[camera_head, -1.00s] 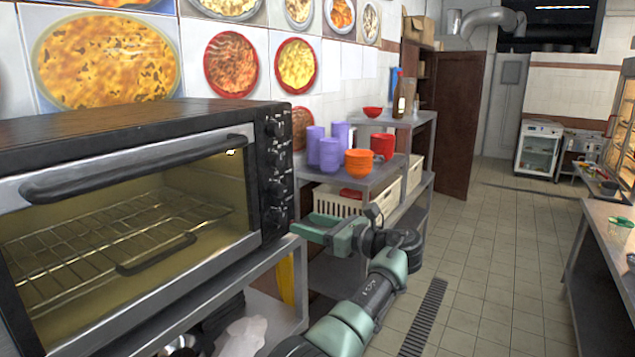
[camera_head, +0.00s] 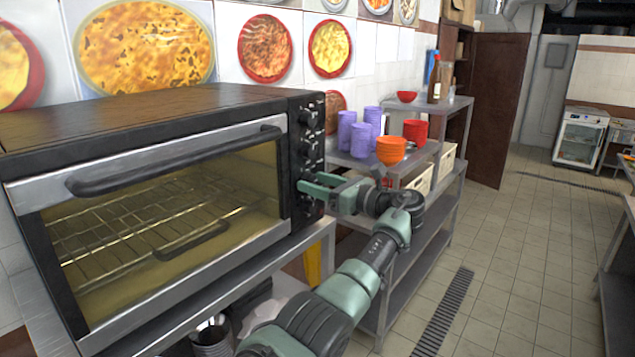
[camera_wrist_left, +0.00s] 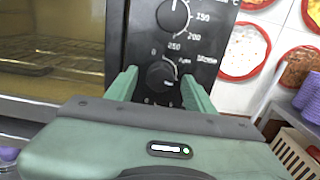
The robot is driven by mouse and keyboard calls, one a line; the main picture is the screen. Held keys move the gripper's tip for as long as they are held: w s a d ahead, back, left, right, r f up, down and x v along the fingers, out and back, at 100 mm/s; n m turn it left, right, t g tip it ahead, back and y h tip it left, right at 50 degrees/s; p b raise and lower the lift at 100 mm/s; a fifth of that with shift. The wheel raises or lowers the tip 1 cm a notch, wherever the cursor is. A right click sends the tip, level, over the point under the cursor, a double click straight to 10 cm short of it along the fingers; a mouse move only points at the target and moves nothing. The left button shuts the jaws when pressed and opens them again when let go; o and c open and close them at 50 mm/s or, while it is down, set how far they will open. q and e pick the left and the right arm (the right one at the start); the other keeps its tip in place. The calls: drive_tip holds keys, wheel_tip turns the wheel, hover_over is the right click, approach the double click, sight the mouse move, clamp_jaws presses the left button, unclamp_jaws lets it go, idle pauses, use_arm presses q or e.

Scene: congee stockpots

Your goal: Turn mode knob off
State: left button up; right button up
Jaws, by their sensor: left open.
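The oven (camera_head: 150,190) stands at the left with its glass door shut and a column of black knobs on its right front panel. My left gripper (camera_head: 310,187) is at this panel, by the lower knobs. In the left wrist view, its two green fingers stand apart on either side of a black knob (camera_wrist_left: 163,75), which looks like the mode knob. This knob sits below the temperature knob (camera_wrist_left: 173,16). Whether the fingers touch it I cannot tell. The small labels around it are hard to read, and the gripper body hides the panel below. My right gripper is not in view.
A metal shelf (camera_head: 385,165) right of the oven holds purple cups (camera_head: 361,138), orange bowls (camera_head: 390,150) and a red container (camera_head: 415,132). The oven's metal stand (camera_head: 275,262) is below. The tiled floor (camera_head: 510,260) to the right is clear.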

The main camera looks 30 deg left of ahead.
use_arm(q)
drive_tip(key=c, duration=1.1)
clamp_jaws()
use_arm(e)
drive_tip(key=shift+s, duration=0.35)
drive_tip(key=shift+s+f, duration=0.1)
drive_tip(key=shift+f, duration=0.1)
use_arm(q)
drive_tip(key=n+b, duration=1)
drive_tip(key=n, duration=0.5)
drive_tip(key=shift+w, duration=0.1)
drive_tip(key=shift+n+b, duration=1.15)
drive_tip(key=shift+n, duration=1.35)
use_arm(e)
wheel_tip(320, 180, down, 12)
use_arm(q)
drive_tip(key=shift+r, duration=0.1)
